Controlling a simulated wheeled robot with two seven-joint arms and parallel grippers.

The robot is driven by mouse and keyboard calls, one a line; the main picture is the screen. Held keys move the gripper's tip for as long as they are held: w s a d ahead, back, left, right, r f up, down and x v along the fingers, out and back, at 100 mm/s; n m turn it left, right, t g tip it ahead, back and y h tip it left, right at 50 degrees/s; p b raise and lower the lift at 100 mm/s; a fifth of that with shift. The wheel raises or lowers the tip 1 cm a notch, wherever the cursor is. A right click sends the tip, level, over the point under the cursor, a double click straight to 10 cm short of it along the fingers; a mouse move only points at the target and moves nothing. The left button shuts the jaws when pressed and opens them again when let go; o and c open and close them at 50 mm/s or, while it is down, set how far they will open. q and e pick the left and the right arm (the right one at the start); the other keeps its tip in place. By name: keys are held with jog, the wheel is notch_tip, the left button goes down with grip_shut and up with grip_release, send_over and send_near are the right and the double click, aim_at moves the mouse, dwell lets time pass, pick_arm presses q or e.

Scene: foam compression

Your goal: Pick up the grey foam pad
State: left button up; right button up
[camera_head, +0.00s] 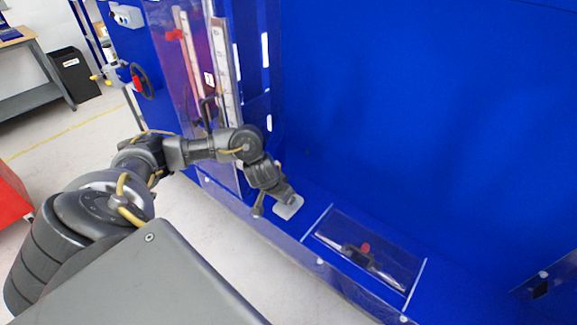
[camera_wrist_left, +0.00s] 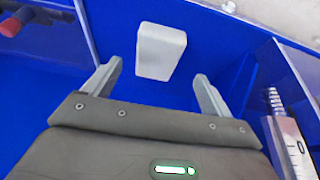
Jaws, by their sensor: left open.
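The grey foam pad (camera_head: 289,208) is a small light grey block with rounded corners. It lies on the blue surface in the head view, just beyond my left gripper's end. In the left wrist view the foam pad (camera_wrist_left: 161,51) sits ahead of and between the two fingers. My left gripper (camera_wrist_left: 160,82) is open and empty, with a finger to each side and the pad beyond the tips. In the head view my left gripper (camera_head: 275,200) points down at the pad and partly covers it. My right gripper is not in view.
A clear-covered recess (camera_head: 365,248) with a red knob (camera_head: 365,247) lies right of the pad. A tall blue wall (camera_head: 430,120) stands behind. A scale (camera_wrist_left: 293,148) stands close to the gripper's right in the wrist view. A low blue edge (camera_wrist_left: 290,80) runs nearby.

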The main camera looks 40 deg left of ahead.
pick_arm(q)
jog(key=shift+w+b+x, duration=0.2)
jog(key=shift+x, duration=1.15)
jog(key=shift+w+b+x, duration=0.15)
jog(key=shift+w+x, duration=0.05)
jog(key=shift+x, duration=1.15)
jog(key=shift+d+r, duration=0.15)
jog(key=shift+f+p, duration=0.25)
jog(key=shift+p, duration=0.05)
jog(key=c, duration=1.1)
jog(key=shift+o, duration=0.2)
jog(key=shift+r+b, duration=0.25)
jog(key=shift+b, duration=0.2)
notch_tip(320, 180, up, 9)
jog(key=shift+f+p, duration=0.2)
jog(key=shift+p, duration=0.8)
jog(key=shift+r, duration=0.7)
